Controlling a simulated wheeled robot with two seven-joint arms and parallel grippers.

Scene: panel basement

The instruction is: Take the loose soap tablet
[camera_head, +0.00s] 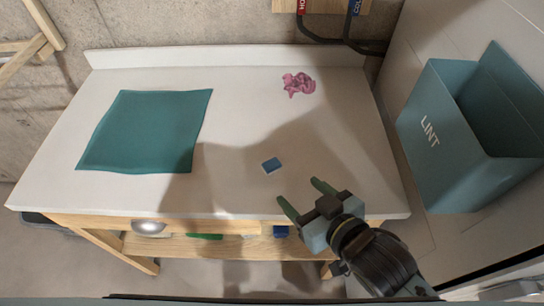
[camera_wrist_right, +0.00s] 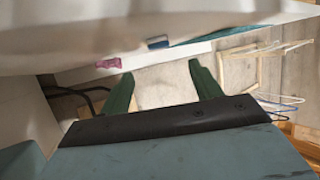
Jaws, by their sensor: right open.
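The soap tablet (camera_head: 271,165) is a small blue block lying alone on the white worktop (camera_head: 240,85), right of its middle. It also shows in the right wrist view (camera_wrist_right: 158,43), small and near the top. My right gripper (camera_head: 301,199) is open, with two green fingers apart and nothing between them. It is over the front right part of the worktop, to the lower right of the tablet and apart from it. In the right wrist view its fingers (camera_wrist_right: 162,88) also stand apart. My left gripper is not in view.
A teal cloth (camera_head: 150,130) lies flat on the left of the worktop. A crumpled pink cloth (camera_head: 298,84) lies at the back right. A teal bin marked LINT (camera_head: 430,130) stands right of the table. The worktop around the tablet is clear.

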